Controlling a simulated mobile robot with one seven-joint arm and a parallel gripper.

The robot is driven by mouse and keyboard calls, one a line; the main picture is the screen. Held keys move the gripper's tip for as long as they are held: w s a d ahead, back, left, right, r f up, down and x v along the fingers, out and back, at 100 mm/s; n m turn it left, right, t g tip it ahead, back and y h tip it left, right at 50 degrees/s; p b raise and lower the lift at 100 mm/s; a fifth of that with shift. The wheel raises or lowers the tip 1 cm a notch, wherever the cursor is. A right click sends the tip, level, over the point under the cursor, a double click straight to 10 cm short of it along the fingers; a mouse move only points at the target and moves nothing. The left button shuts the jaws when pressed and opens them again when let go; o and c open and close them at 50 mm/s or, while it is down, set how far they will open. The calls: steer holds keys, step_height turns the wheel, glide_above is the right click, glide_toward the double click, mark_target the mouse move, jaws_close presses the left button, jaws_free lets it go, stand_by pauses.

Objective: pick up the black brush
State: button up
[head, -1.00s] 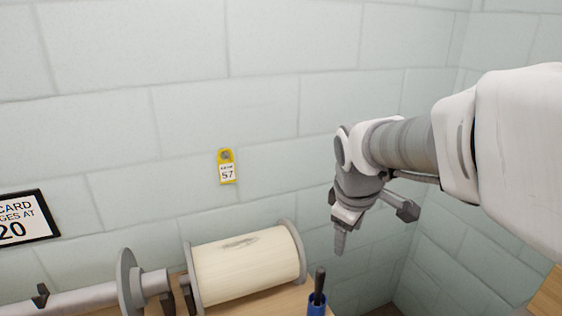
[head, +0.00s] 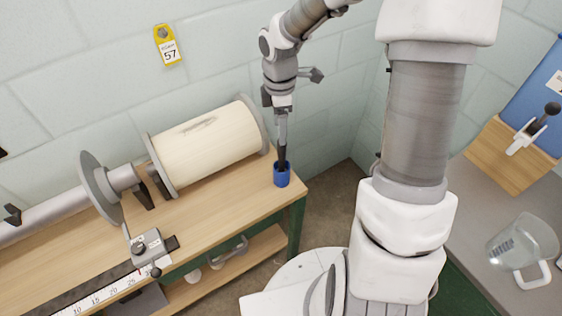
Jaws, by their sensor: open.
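The black brush (head: 282,164) stands upright in a small blue cup (head: 282,178) near the right end of the wooden bench. Only its dark upper part shows; its lower part is hidden inside the cup. My gripper (head: 282,143) points down right above the cup, its fingers lined up with the top of the brush in the picture. The gripper is open. I cannot tell whether the fingers are around the brush or just in front of or behind it.
A cream-wound roll (head: 208,144) with grey end discs lies left of the cup on the bench (head: 225,203). A block wall rises close behind. At the right, a grey counter (head: 474,222) holds a clear jug (head: 522,248).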

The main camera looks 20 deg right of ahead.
mark_target(282, 152)
step_height(282, 152, down, 5)
steer(key=shift+r, duration=0.1)
steer(key=shift+w+d+f, duration=0.1)
steer(key=shift+f, duration=1.4)
steer(key=shift+d+f, duration=0.1)
steer(key=shift+f, duration=1.35)
jaws_close()
